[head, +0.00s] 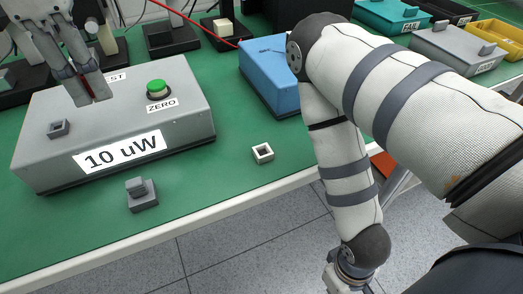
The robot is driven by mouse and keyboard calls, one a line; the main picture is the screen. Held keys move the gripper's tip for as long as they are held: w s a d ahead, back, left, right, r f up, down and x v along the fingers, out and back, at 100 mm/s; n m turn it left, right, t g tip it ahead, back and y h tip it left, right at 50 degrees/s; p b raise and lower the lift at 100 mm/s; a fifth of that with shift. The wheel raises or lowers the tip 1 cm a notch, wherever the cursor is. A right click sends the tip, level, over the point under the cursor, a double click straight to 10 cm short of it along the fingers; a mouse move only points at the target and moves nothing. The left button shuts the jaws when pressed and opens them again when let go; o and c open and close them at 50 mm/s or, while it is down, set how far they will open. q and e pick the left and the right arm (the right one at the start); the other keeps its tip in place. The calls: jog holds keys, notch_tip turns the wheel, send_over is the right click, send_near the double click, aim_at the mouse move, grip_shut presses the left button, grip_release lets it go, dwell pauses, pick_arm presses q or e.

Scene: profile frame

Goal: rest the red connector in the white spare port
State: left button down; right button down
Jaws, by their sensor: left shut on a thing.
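My left gripper (88,98) points down over the left part of the grey "10 uW" box. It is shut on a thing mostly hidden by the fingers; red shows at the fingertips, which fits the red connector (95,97). The white spare port (263,153), a small square frame with a dark opening, is on the green bench right of the box. The opening looks empty. The left gripper is left of this port and apart from it. My right arm hangs down at the right, its end cut off by the bottom edge.
The grey box (185,122) has a green button (156,88) and a small dark grey port (58,128). A grey block (142,196) stands before it. A blue box (268,72) is behind the white port. Bins line the back right. The bench's front edge is close.

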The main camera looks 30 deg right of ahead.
pick_arm(q)
jog(key=s+d, duration=0.4)
jog(key=d, duration=0.6)
jog(key=s+d, duration=0.5)
jog(key=d, duration=0.5)
jog(key=shift+d, duration=0.2)
dwell(0.8)
